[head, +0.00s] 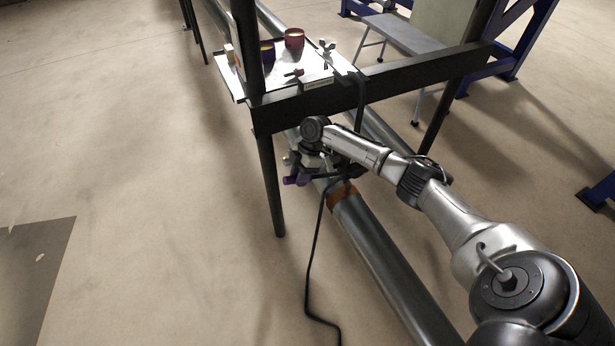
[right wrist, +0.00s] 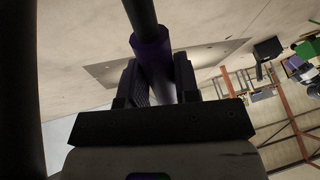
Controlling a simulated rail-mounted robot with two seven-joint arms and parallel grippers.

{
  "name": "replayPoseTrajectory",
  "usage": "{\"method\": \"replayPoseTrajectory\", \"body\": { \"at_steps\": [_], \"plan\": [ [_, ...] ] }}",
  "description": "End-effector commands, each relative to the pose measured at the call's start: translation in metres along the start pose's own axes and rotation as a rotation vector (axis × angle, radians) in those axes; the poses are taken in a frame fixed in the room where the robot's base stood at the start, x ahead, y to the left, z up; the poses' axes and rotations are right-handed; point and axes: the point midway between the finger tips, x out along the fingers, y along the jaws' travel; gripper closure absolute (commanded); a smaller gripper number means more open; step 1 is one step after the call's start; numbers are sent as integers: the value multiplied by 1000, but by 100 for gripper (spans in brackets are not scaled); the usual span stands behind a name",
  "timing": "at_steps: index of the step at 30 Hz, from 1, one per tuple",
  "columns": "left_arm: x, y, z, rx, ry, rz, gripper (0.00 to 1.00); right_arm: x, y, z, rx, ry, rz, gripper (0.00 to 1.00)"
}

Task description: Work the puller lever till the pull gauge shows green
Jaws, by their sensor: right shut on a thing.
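The puller lever shows in the right wrist view as a dark rod with a purple grip (right wrist: 151,53). My right gripper (right wrist: 157,80) has a finger on each side of this grip and is shut on it. In the head view the purple grip (head: 296,180) shows small beside the pipe, just below the dark crossbeam, and my right arm reaches to it from the lower right. The fingers are hard to make out there. I cannot make out the pull gauge or its colour in either view. My left gripper is not in view.
A large grey pipe (head: 385,258) with an orange-brown band (head: 341,193) runs under the dark frame crossbeam (head: 390,77). A black cable hangs to the floor beside it. The left floor is open.

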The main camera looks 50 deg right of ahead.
Motion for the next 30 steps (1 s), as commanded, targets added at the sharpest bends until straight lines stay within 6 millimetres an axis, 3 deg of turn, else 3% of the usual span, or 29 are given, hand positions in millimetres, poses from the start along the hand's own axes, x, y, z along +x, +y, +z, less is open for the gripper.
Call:
{"method": "replayPoseTrajectory", "body": {
  "at_steps": [5, 6, 13, 23, 30],
  "plan": [
    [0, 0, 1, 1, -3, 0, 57, 0, 0, 1, 2, -1, 0, 100],
    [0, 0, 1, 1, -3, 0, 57, 0, 0, 1, 2, -2, 0, 68],
    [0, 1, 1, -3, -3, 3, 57, 0, 0, 1, 2, -3, 0, 46],
    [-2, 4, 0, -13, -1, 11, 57, -6, 0, 1, 2, -3, 1, 45],
    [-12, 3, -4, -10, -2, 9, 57, -46, 0, 0, 2, -3, 4, 45]
  ]
}}
